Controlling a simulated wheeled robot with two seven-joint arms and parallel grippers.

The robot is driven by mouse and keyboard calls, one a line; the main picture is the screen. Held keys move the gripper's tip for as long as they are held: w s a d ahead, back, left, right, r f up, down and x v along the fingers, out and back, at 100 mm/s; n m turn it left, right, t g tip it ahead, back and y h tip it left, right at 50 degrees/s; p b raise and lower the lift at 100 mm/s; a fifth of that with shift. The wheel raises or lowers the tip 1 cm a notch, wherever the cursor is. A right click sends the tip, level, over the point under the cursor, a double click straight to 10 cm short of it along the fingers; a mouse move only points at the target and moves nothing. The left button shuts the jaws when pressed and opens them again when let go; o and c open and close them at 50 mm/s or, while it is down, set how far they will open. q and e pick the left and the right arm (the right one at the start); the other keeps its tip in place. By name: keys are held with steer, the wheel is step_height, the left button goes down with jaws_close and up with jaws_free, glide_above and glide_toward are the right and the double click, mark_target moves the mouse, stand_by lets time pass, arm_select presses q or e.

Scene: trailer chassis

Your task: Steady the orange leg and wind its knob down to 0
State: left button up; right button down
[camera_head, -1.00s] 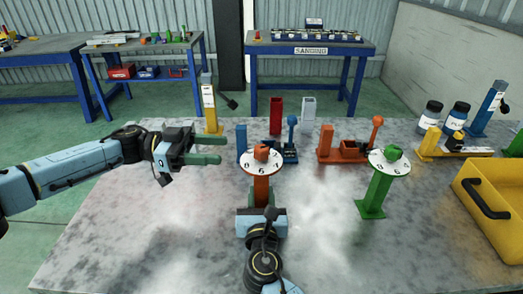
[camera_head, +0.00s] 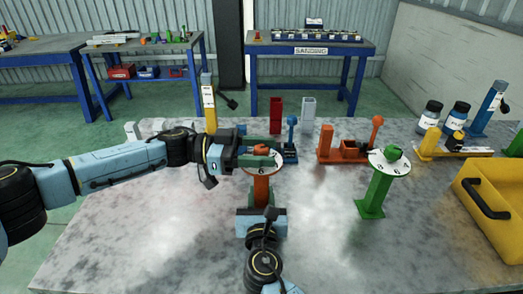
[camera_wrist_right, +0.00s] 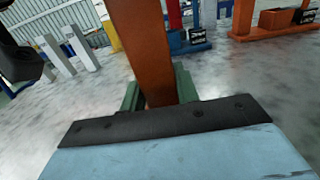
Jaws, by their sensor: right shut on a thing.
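The orange leg (camera_head: 261,190) stands upright on the grey table, with a white numbered dial (camera_head: 262,172) and an orange knob (camera_head: 261,150) on top. A 6 shows at the dial's front; the arm hides part of the dial. My left gripper (camera_head: 262,152) is at knob height with its green fingers apart, one behind and one in front of the knob; whether they touch it I cannot tell. My right gripper (camera_head: 261,208) is shut on the leg's post below the dial. The post (camera_wrist_right: 146,55) also shows between its green fingers in the right wrist view.
A green leg (camera_head: 377,190) with a dial stands to the right. A yellow bin (camera_head: 490,222) is at the right edge. Orange and blue fixtures, bottles and upright blocks stand behind. The table's left front area is clear.

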arm_select(q)
steer(key=c, duration=0.9)
steer(key=shift+n+t, duration=0.4)
steer(key=n+t, duration=0.2)
steer(key=t, duration=0.2)
steer(key=shift+s+n, duration=0.1)
steer(key=shift+n, duration=0.3)
steer(key=n+t+y, duration=0.1)
steer(key=n+t, duration=0.1)
steer(key=t, duration=0.1)
steer(key=n+t+y, duration=0.2)
steer(key=t, duration=0.2)
steer(key=shift+d, duration=0.15)
steer(key=n+t+y, duration=0.4)
steer(key=shift+r+y, duration=0.15)
steer(key=shift+y, duration=0.15)
arm_select(e)
steer(key=shift+f, duration=0.1)
arm_select(q)
steer(key=shift+r+n+t+y, duration=0.1)
steer(key=shift+n+t+y, duration=0.75)
steer(key=shift+y, duration=0.25)
steer(key=shift+a, duration=0.2)
arm_select(e)
steer(key=shift+f, duration=0.1)
